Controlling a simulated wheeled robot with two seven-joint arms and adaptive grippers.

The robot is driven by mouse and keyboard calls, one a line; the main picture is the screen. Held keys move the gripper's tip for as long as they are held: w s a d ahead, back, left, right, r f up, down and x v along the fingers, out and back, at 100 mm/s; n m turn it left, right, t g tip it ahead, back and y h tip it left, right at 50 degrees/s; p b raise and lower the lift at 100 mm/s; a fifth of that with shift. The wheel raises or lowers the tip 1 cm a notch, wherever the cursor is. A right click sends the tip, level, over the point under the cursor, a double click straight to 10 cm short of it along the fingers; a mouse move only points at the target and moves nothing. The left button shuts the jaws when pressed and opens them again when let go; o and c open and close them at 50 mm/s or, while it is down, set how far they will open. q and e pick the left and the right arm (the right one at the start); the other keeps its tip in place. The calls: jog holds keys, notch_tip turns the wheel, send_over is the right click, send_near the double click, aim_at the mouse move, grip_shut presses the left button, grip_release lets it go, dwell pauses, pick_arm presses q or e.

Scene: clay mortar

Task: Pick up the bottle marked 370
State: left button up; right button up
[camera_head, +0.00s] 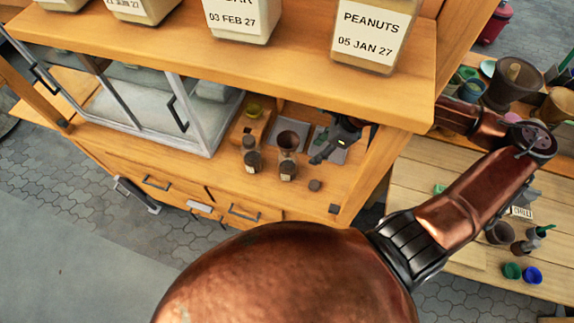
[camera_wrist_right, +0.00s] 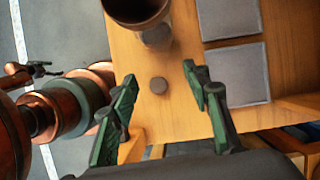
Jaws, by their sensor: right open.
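Two small dark bottles with pale labels stand on the wooden counter in the head view, a left one (camera_head: 251,157) and a right one (camera_head: 287,165). The labels are too small to read, so I cannot tell which is marked 370. My right gripper (camera_head: 322,152) is open and empty, to the right of the bottles and above the counter. In the right wrist view its fingers (camera_wrist_right: 163,105) are apart.
A small dark round piece (camera_head: 314,185) lies on the counter; it also shows in the wrist view (camera_wrist_right: 158,85). Grey square tiles (camera_wrist_right: 241,76) lie beside it. The shelf (camera_head: 300,58) with labelled jars overhangs the counter. A glass case (camera_head: 203,125) stands left.

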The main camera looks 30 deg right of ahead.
aim_at(294, 141)
jog(key=shift+w+a+r, duration=0.1)
jog(key=shift+w+a, duration=2.8)
jog(key=shift+w, duration=0.05)
jog(key=shift+w+a+f, duration=0.1)
jog(key=shift+a+f, duration=0.05)
jog(key=shift+f, duration=0.1)
jog(key=shift+w+f, duration=0.1)
jog(key=shift+f, duration=0.3)
jog(key=shift+c, duration=0.6)
grip_shut()
